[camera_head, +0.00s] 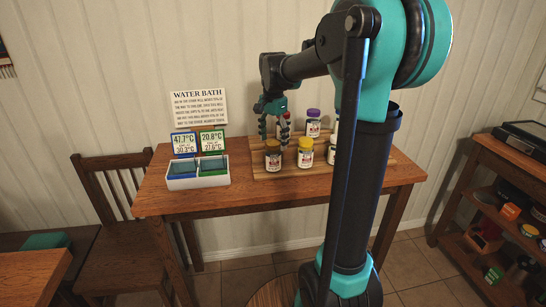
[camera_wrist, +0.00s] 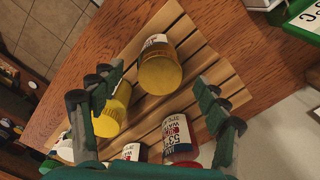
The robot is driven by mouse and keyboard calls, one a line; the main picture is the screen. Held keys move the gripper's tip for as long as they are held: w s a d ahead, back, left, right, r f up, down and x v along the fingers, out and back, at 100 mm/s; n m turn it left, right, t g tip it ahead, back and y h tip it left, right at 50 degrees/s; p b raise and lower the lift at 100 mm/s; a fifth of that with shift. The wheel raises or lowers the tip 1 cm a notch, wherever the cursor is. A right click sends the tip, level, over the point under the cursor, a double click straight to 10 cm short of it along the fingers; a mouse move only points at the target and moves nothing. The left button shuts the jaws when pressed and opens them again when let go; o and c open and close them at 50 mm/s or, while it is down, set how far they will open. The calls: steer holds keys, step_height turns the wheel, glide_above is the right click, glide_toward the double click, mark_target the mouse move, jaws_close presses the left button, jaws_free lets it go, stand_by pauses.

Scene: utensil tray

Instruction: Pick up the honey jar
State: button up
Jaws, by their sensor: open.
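Several small labelled jars stand upright on a slatted wooden board (camera_head: 373,162). No label is readable enough to tell which is the honey jar. A jar with an amber-brown lid (camera_head: 272,155) stands at the front left; in the wrist view its dull yellow lid (camera_wrist: 160,74) faces the camera. A jar with a bright yellow lid (camera_head: 305,153) stands to its right, and its ribbed lid shows in the wrist view (camera_wrist: 111,117). My gripper (camera_head: 273,137) is open and empty, just above and behind the amber-lidded jar, which lies beyond its spread fingers in the wrist view.
A purple-lidded jar (camera_head: 313,123) stands behind, and others are partly hidden by my arm. A white tray (camera_head: 198,182) with blue and green parts, two temperature displays and a water bath sign (camera_head: 199,107) are at left. Bare tabletop (camera_head: 245,193) lies in front.

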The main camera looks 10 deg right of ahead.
mark_target(273, 156)
steer(key=shift+s+a+f, duration=0.1)
steer(key=shift+f, duration=3.35)
steer(key=c, duration=1.4)
